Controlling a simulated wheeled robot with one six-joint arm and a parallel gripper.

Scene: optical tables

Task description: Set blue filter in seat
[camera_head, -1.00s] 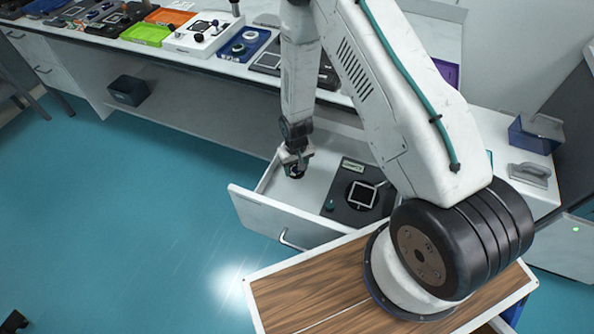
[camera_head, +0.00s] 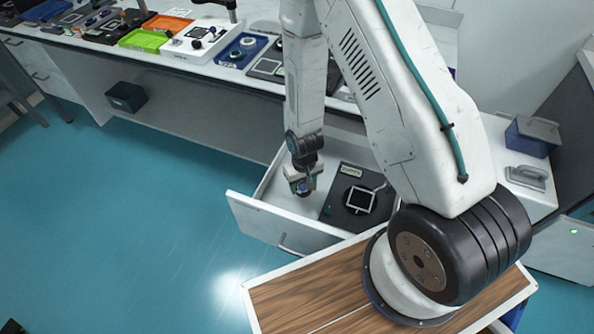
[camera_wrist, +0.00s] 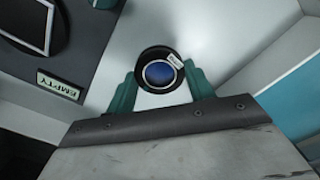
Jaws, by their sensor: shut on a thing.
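My gripper (camera_wrist: 160,93) is shut on the blue filter (camera_wrist: 159,74), a round blue disc in a dark ring with a small white tag. In the head view my gripper (camera_head: 302,187) is over the left part of the open white drawer (camera_head: 262,218), with the filter partly hidden under it. I cannot tell whether the filter touches the drawer floor. To the right in the drawer lies a dark plate (camera_head: 338,208) with a square white-rimmed frame (camera_head: 360,199). A label reading EMPTY (camera_wrist: 60,85) is on the plate in the wrist view.
The workbench behind holds a blue tray (camera_head: 243,50), a white tray (camera_head: 197,41), a green tray (camera_head: 146,38) and an orange tray (camera_head: 167,22). The drawer walls stand close around my gripper. A wooden-topped surface (camera_head: 290,297) is at the front.

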